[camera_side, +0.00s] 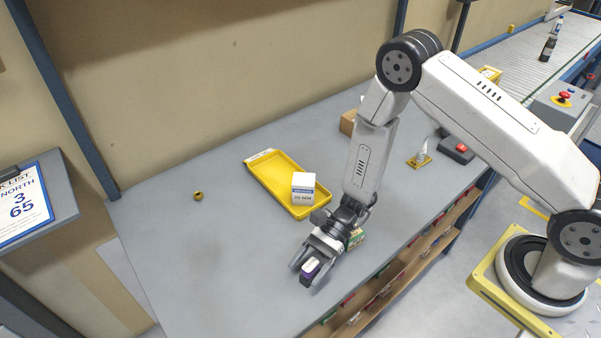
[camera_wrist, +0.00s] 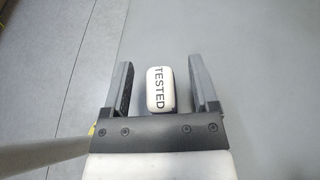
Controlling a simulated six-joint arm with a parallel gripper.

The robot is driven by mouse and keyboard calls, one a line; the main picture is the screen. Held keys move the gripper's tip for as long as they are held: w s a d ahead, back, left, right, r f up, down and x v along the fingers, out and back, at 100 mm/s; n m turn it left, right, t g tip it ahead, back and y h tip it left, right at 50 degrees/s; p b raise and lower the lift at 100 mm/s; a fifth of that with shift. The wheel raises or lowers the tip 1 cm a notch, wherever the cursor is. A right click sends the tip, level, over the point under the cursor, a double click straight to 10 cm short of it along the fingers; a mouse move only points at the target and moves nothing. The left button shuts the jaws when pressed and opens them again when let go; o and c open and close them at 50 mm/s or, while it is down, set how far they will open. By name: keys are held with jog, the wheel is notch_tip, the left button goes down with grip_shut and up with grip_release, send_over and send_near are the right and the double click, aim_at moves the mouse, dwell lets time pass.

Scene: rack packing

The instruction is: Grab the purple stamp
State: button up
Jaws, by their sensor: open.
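The purple stamp (camera_side: 308,275) is near the front edge of the grey table, with a white label on top. In the wrist view the stamp (camera_wrist: 160,88) shows its white top reading "TESTED". My gripper (camera_side: 306,272) is open over it, pointing down. In the wrist view one finger of my gripper (camera_wrist: 160,85) is on each side of the stamp, with a gap on both sides. The stamp's lower part is mostly hidden, so I cannot tell how far down the fingers reach.
A yellow tray (camera_side: 268,178) lies behind my gripper, with a white and blue box (camera_side: 305,188) at its right end. A green box (camera_side: 355,238) is close behind my wrist.

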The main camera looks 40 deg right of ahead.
jog(key=shift+s+a+f, duration=0.1)
jog(key=shift+a+f, duration=0.1)
jog(key=shift+a, duration=0.25)
jog(key=shift+c, duration=0.2)
grip_shut()
